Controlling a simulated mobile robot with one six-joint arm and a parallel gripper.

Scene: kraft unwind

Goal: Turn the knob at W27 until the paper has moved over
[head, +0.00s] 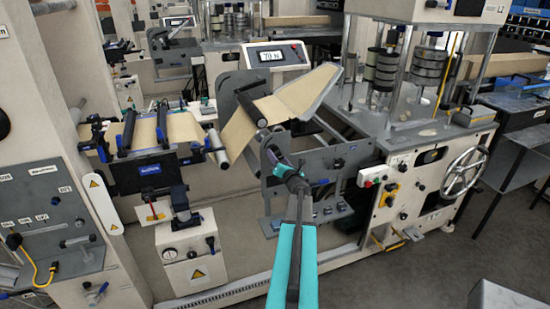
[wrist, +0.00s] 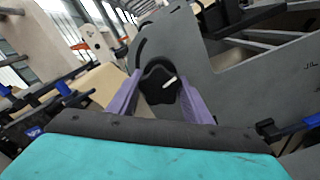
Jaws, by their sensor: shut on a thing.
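The black lobed knob (wrist: 160,84) with a white pointer mark sits on a grey side plate (wrist: 220,55) in the wrist view. My gripper (wrist: 162,97) has its two purple fingers on either side of the knob and is shut on it. In the head view my gripper (head: 291,178) reaches the grey plate below the rollers and hides most of the knob. The brown paper (head: 240,130) runs over the rollers and up a sloped guide to the right. The label W27 cannot be read.
A display (head: 276,56) reading about "70 N" stands above the rollers. A spoked handwheel (head: 465,172) is on the cream cabinet at right. A grey frame plate (head: 335,160) lies close to the right of my gripper. Open floor shows at lower right.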

